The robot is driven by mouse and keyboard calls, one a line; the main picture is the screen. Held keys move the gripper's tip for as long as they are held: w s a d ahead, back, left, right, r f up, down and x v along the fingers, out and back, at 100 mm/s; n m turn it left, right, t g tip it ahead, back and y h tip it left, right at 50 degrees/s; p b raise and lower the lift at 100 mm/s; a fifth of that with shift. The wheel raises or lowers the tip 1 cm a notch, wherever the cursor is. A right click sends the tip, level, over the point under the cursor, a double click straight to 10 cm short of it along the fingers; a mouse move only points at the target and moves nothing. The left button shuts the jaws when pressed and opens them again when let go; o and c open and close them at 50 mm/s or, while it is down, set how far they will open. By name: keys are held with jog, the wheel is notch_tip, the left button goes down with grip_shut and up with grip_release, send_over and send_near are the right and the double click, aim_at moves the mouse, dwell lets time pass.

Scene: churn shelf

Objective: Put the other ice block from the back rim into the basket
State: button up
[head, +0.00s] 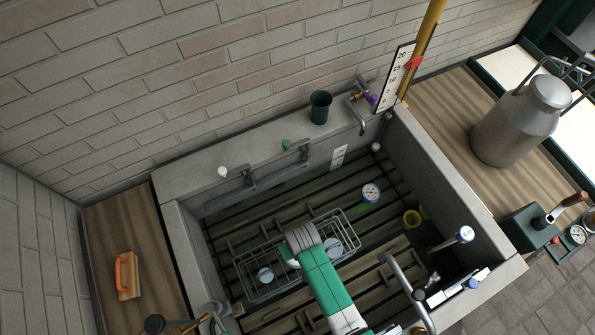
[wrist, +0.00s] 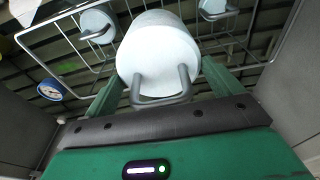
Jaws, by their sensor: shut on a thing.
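The wire basket (head: 262,297) sits in the sunken trough, above its slatted floor. In the wrist view, my gripper (wrist: 161,78) is shut on a pale, rounded ice block (wrist: 158,45) with a grey metal loop on its near side. The basket wires (wrist: 62,38) show behind and around this block; I cannot tell whether it touches them. Two other pale blocks, at left (wrist: 97,24) and right (wrist: 214,8), show at the basket. In the head view, my arm covers the middle of the basket and hides most of my gripper and the held block. No ice block shows on the back rim (head: 262,152).
A dark green cup (head: 320,107), a tap (head: 358,108) and hooked brackets (head: 262,180) are at the back rim. A metal churn (head: 517,122) stands on the right ledge.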

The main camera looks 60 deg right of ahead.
notch_tip(320, 180, down, 15)
jog(key=b, duration=1.1)
jog(key=shift+f, duration=0.15)
jog(key=o, duration=1.7)
notch_tip(320, 180, up, 12)
jog(key=p, duration=1.1)
